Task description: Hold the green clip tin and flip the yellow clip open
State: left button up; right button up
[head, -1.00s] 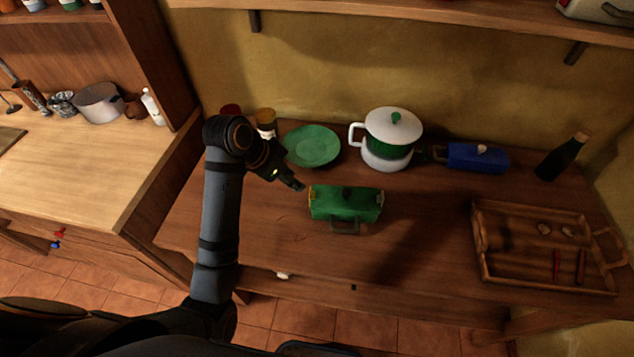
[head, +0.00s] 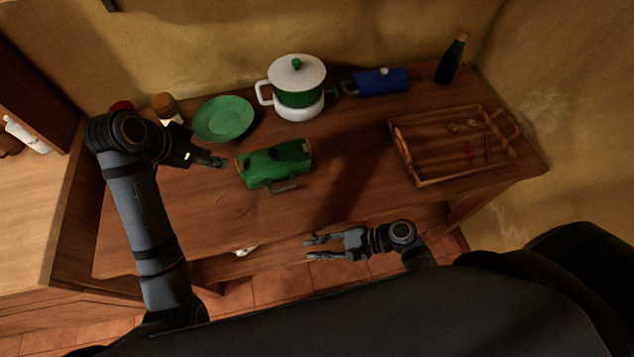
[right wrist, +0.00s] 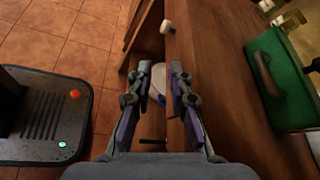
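My right gripper (head: 309,248) is open and empty at the counter's front edge, in front of the tin. In the right wrist view, its spread fingers (right wrist: 160,70) show, with the tin (right wrist: 285,80) at the right.
A green plate (head: 223,119), white-and-green pot (head: 298,92), blue box (head: 382,82) and dark bottle (head: 452,58) stand behind. A brown jar (head: 164,106) is near my left wrist. A wooden tray (head: 420,182) is at the right. The counter is clear between tin and tray.

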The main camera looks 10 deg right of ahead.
notch_tip(320, 180, up, 6)
jog(key=w+a+y, duration=0.1)
jog(key=n+t+h, duration=0.2)
jog(key=h, duration=0.1)
send_near(287, 188)
jog(key=shift+w+a, duration=0.15)
jog(key=shift+w, duration=0.05)
jog(key=shift+a, duration=0.15)
jog(key=x, duration=1)
jog(key=shift+f, duration=0.2)
grip_shut()
